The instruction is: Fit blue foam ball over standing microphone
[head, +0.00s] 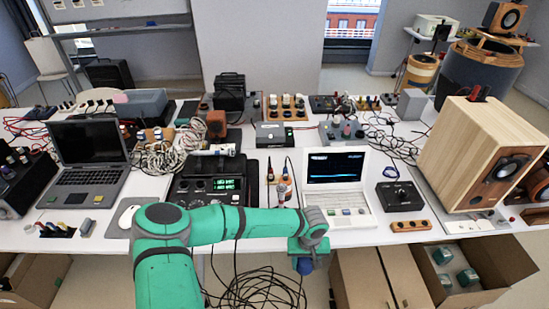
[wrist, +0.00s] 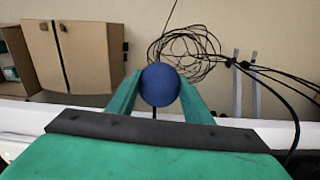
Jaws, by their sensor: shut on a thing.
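My gripper (head: 307,250) hangs just off the table's front edge in the head view. It is shut on the blue foam ball (head: 304,266), which shows below it. In the wrist view the round blue ball (wrist: 160,85) sits between the two green fingers, with the floor behind it. I cannot make out a standing microphone for certain in either view.
The white table (head: 370,235) is crowded with a grey laptop (head: 88,160), a white laptop-like device (head: 335,185), a black instrument (head: 208,183) and a wooden speaker (head: 480,150). Cardboard boxes (head: 375,280) stand below its front edge. Black cable (head: 258,290) lies coiled on the floor.

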